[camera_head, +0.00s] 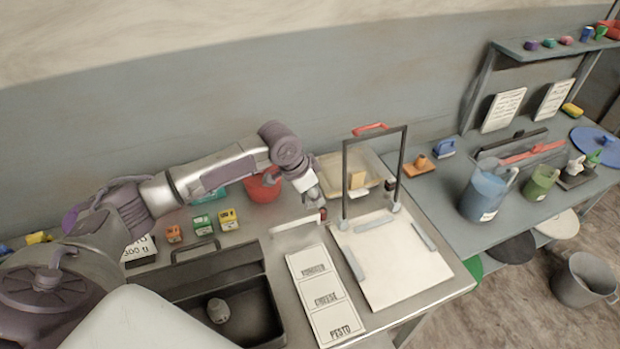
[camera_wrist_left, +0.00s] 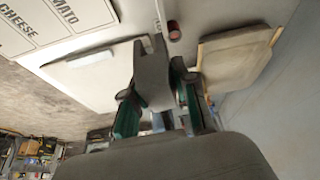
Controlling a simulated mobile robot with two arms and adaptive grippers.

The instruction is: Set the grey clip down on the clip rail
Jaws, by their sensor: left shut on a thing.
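My left gripper (camera_head: 312,194) hangs over the back middle of the table. In the left wrist view, its two dark fingers with green sides (camera_wrist_left: 157,100) are shut on the grey clip (camera_wrist_left: 152,74), which points away from the palm. In the head view the clip is small and hard to tell from the fingers. A pale low bar, which seems to be the clip rail (camera_head: 293,234), stands just below the gripper, with a small red piece (camera_head: 323,214) at its right end. The red piece also shows in the left wrist view (camera_wrist_left: 173,30), beyond the clip and apart from it. My right gripper is not in view.
A white board (camera_head: 395,268) with grey-blue strips and a dark frame (camera_head: 404,150) stands to the right. A label card (camera_head: 325,300) lies in front. A beige tray (camera_head: 335,165) and red bowl (camera_head: 262,188) are behind; a dark open toolbox (camera_head: 265,290) is at left.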

